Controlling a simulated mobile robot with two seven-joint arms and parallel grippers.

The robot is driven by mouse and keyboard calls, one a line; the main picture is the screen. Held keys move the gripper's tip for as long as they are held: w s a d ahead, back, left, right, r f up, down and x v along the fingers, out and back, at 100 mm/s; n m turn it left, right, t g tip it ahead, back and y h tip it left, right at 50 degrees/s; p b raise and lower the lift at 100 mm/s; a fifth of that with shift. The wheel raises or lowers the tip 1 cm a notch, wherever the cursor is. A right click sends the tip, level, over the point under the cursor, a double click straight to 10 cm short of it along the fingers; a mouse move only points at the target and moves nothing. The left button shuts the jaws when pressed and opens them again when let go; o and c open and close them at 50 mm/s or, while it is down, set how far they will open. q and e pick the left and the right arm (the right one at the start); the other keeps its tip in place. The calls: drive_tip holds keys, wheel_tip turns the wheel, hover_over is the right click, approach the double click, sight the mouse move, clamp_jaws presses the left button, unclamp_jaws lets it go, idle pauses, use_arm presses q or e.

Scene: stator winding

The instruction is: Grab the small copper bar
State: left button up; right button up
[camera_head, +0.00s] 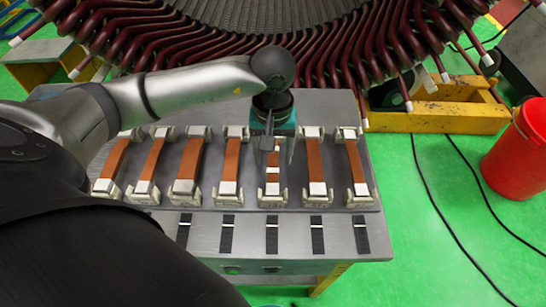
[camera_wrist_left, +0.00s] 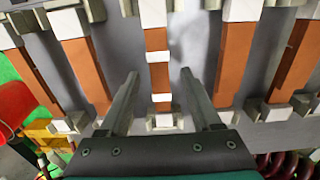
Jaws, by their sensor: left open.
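A copper bar with extra white bands (camera_head: 272,174) lies in the row of holders on the metal table, third from the right. In the left wrist view this narrow banded bar (camera_wrist_left: 160,76) runs lengthwise between my fingers. My left gripper (camera_head: 278,150) hangs over its far part, fingers pointing down. In the left wrist view the left gripper (camera_wrist_left: 159,74) is open, one finger on each side of the bar, with a gap to both. Whether the fingertips reach the bar's height I cannot tell.
Longer copper bars with white ends stand on both sides, such as one to the left (camera_head: 229,160) and one to the right (camera_head: 313,160). Black strips (camera_head: 271,236) lie along the table's (camera_head: 345,248) front. The stator (camera_head: 330,55) stands behind. A red bucket (camera_head: 515,155) is at right.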

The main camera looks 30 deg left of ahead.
use_arm(q)
drive_tip(key=shift+c, duration=0.3)
clamp_jaws()
idle(0.6)
